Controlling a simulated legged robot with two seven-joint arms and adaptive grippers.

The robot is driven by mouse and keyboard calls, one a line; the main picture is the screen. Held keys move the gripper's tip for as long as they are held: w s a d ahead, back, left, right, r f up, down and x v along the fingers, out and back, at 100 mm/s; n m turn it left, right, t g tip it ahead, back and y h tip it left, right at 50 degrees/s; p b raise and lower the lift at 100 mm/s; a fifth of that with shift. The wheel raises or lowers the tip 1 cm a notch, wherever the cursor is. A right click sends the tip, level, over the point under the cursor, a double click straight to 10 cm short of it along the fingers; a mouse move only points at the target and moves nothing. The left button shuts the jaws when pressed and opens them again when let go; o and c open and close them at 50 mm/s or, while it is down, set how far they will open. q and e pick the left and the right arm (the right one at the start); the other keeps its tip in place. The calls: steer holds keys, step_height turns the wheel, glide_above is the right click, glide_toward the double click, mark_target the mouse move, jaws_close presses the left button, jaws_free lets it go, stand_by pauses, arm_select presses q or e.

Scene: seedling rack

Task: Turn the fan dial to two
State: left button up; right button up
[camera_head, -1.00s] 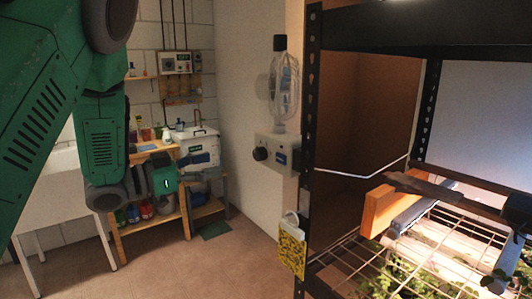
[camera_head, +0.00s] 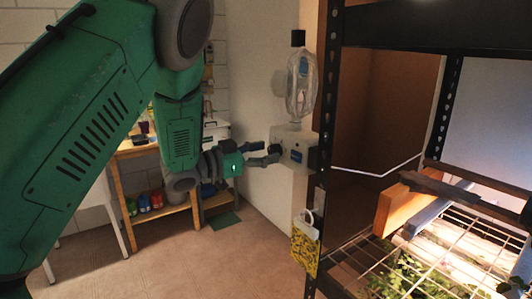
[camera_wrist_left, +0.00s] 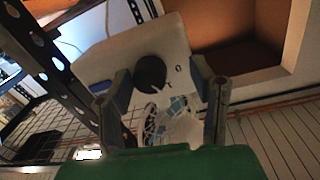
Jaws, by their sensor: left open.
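The fan dial (camera_wrist_left: 150,72) is a round black knob with a white pointer line on a pale control box (camera_wrist_left: 130,50). In the left wrist view the pointer aims toward the lower right, toward the fan; I cannot read which setting it marks. The control box (camera_head: 297,150) stands on the wall ledge in the head view, below the fan (camera_head: 302,82) with its clear guard. My left gripper (camera_head: 271,154) is open in front of the box's left side. In the wrist view its fingers stand either side of the dial, apparently short of it. My right gripper is out of view.
The black rack post (camera_head: 328,130) stands close right of the fan box. A yellow tag (camera_head: 305,248) hangs there. A wooden bench (camera_head: 160,213) stands behind my left arm. Floor between is clear.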

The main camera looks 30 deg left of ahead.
arm_select(q)
steer(key=c, duration=0.6)
steer(key=shift+s+d+r, duration=0.15)
steer(key=shift+d+r, duration=0.05)
steer(key=shift+d, duration=0.05)
steer(key=c, duration=0.5)
steer(key=shift+d+r, duration=0.15)
steer(key=shift+d, duration=0.2)
steer(key=shift+c, duration=0.2)
steer(key=shift+d, duration=0.2)
steer(key=shift+a, duration=0.3)
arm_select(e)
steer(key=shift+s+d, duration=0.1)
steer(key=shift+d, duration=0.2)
